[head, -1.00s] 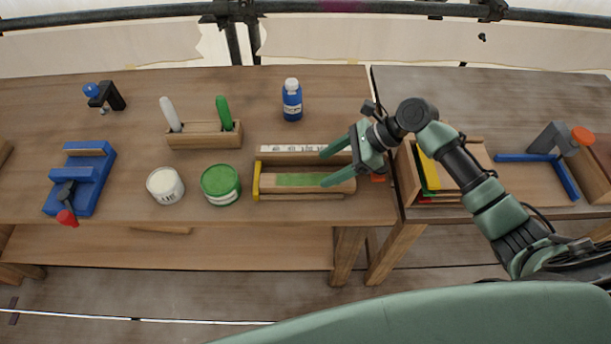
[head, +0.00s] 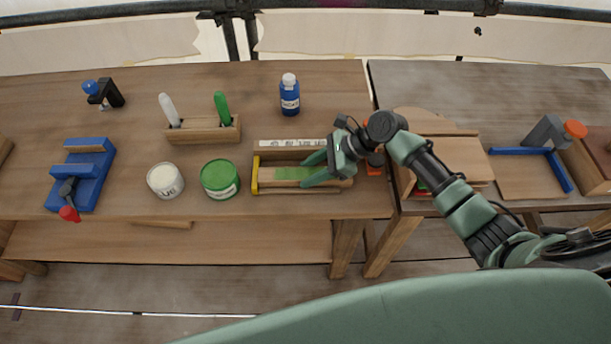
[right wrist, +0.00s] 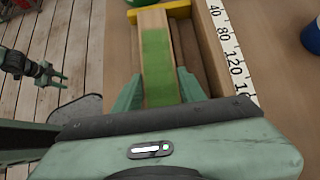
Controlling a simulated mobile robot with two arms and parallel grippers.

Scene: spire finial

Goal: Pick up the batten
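The batten (head: 292,174) is a pale wooden strip with a green patch on its top. It lies in a wooden holder with a yellow end piece (head: 255,175) on the near table. My right gripper (head: 308,173) is low over the batten's right part, one finger on each side. In the right wrist view the batten (right wrist: 158,60) runs away between the two fingertips (right wrist: 160,85), which sit close to its edges. The fingers look open; contact is hard to judge. The batten's near end is hidden by the gripper. My left gripper is not seen in the head view.
A wooden box (head: 455,160) stands to the right under my right arm.

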